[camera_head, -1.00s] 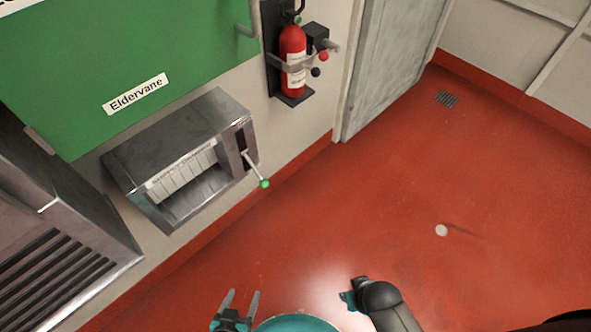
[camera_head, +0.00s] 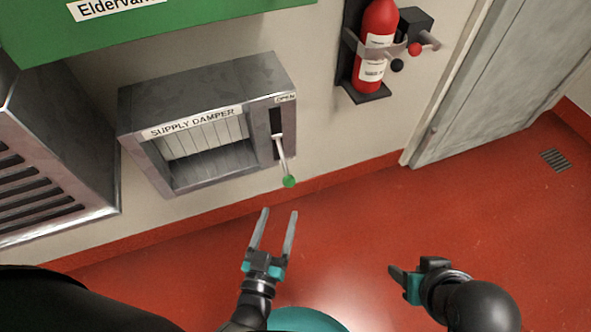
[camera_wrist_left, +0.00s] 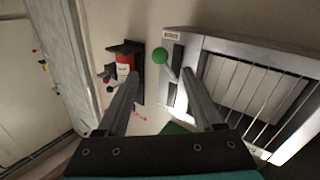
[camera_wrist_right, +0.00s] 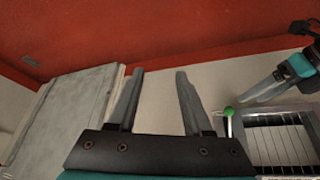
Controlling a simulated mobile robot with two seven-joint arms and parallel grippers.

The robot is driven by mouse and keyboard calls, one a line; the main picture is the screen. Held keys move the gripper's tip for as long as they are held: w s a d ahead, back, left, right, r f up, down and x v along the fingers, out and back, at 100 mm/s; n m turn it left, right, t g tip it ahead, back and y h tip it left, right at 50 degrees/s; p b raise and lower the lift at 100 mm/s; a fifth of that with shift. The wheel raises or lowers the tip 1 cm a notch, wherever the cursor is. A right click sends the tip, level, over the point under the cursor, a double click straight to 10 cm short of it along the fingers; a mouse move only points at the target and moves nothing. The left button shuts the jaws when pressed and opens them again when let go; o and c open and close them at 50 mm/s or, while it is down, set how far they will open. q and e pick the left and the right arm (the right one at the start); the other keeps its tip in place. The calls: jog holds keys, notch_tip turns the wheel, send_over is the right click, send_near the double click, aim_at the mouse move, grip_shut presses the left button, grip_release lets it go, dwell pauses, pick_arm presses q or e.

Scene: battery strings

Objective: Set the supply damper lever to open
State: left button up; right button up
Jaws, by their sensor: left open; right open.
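The supply damper (camera_head: 190,125) is a grey metal box on the wall, with white slats inside its opening. Its lever (camera_head: 284,160) comes out of a dark slot on the right side and points down, ending in a green knob (camera_head: 289,181). An OPEN label (camera_head: 285,98) sits above the slot. My left gripper (camera_head: 278,213) is open and empty, apart from the knob and below it in the head view. In the left wrist view the green knob (camera_wrist_left: 160,56) shows beyond the fingers. My right gripper (camera_head: 393,275) is open and empty, further right. The knob also shows in the right wrist view (camera_wrist_right: 228,112).
A red fire extinguisher (camera_head: 377,45) hangs in a black bracket right of the damper. A grey door (camera_head: 490,90) stands further right. A louvred metal cabinet (camera_head: 60,150) is at the left. The red floor (camera_head: 480,220) is clear.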

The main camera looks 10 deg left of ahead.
aim_at(290, 179)
pick_arm(q)
jog(key=shift+w+b, duration=1.8)
jog(key=shift+w, duration=3.9)
jog(key=shift+w+b, duration=0.45)
jog(key=shift+w, duration=0.8)
pick_arm(e)
jog(key=w+a+t+y, duration=0.4)
jog(key=w+a+t, duration=0.1)
jog(key=a+t, duration=0.3)
jog(key=shift+w+a+r, duration=0.25)
jog(key=shift+a+r, duration=0.2)
jog(key=shift+a, duration=0.05)
pick_arm(q)
jog(key=shift+c, duration=0.3)
grip_shut()
